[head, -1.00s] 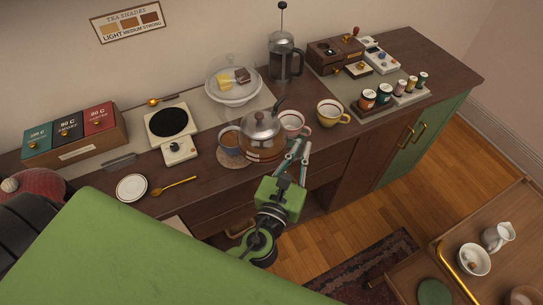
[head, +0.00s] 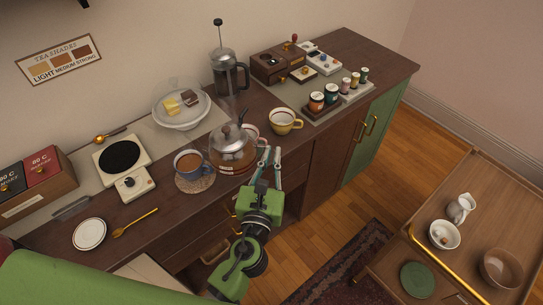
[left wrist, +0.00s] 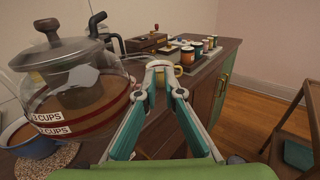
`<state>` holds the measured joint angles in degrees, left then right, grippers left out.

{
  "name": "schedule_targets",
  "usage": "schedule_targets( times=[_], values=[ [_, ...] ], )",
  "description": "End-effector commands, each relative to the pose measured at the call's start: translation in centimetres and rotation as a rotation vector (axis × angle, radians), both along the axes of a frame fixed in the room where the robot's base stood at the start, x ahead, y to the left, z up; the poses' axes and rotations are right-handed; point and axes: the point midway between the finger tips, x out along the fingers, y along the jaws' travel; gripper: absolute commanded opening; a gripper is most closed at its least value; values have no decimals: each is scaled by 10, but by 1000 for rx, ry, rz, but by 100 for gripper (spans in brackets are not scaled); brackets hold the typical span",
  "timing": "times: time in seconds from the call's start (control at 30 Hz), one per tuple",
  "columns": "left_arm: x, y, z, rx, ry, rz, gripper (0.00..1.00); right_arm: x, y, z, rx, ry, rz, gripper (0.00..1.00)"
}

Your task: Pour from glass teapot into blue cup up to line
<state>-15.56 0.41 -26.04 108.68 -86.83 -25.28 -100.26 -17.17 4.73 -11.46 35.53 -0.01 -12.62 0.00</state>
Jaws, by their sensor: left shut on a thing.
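The glass teapot (head: 233,157) has a metal lid with a dark knob and holds brown tea. In the left wrist view the teapot (left wrist: 75,105) looks about upright, with cup labels and a red band. My left gripper (head: 271,152) is shut on its handle side, to the right of the body; the clear handle is hard to make out. The blue cup (head: 181,170) stands left of the teapot on a woven coaster (head: 195,184) and has brown liquid in it. Its line cannot be made out. No stream shows between teapot and cup. My right gripper is out of view.
A white cup (head: 250,130) stands close behind the teapot, and a yellow cup (head: 284,121) to its right. A French press (head: 228,74) and a glass-domed cake stand (head: 181,110) are behind. A scale (head: 122,163) and small plate (head: 89,233) lie left.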

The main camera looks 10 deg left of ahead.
Motion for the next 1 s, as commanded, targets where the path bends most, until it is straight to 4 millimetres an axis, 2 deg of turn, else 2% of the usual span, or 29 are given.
schedule_targets(
  times=[1.0],
  values=[
    [0, -1, -25, -23, -5, 0, 0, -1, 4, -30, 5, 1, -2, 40]
  ],
)
